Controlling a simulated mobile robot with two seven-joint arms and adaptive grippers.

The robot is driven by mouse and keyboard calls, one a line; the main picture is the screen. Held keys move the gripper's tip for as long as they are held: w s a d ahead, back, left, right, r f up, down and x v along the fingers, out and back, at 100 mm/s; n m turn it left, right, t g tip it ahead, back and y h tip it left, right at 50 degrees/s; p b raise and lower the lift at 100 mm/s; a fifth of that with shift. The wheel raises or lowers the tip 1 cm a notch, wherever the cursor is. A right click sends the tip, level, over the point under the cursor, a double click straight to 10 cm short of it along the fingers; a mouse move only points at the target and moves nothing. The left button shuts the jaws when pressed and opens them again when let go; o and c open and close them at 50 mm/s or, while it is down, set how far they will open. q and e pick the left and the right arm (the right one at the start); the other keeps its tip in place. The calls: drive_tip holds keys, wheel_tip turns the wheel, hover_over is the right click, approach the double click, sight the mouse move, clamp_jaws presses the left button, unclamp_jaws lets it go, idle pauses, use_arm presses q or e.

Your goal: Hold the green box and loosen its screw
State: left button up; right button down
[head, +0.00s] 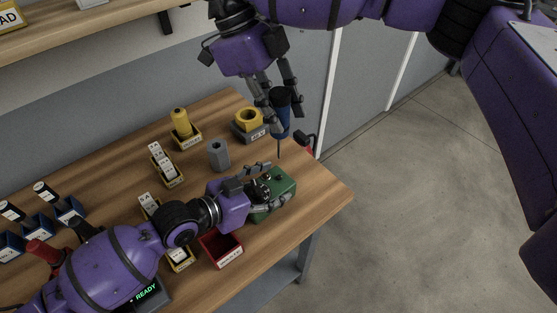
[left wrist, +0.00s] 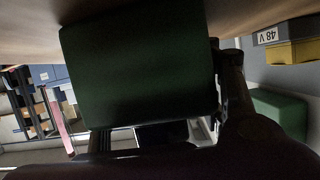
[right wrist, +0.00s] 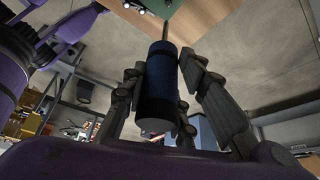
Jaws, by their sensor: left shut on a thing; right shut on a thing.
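The green box (head: 283,184) sits near the front right edge of the wooden table. My left gripper (head: 268,190) is shut on it, with fingers along its sides; the box fills the middle of the left wrist view (left wrist: 140,70). My right gripper (head: 281,100) is shut on a screwdriver with a blue and black handle (head: 281,118). The screwdriver hangs with its thin shaft pointing down, above and behind the box; its tip looks apart from the box. The right wrist view also shows the screwdriver handle (right wrist: 158,85) between the fingers. The screw cannot be made out.
A red bin (head: 221,250) stands just left of the box. A grey hexagonal piece (head: 218,154), a yellow ring on a dark holder (head: 248,122) and a yellow cylinder (head: 181,122) stand behind. Yellow trays (head: 166,166) lie left. The table's right corner is clear.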

sight(253, 194)
use_arm(q)
drive_tip(key=o, duration=1.5)
drive_tip(key=v, duration=0.6)
drive_tip(key=shift+s+a+r, duration=0.1)
drive_tip(key=shift+a, duration=0.2)
drive_tip(key=shift+s+a+r, duration=0.2)
drive_tip(key=shift+a+r, duration=0.05)
drive_tip(key=shift+a, duration=0.05)
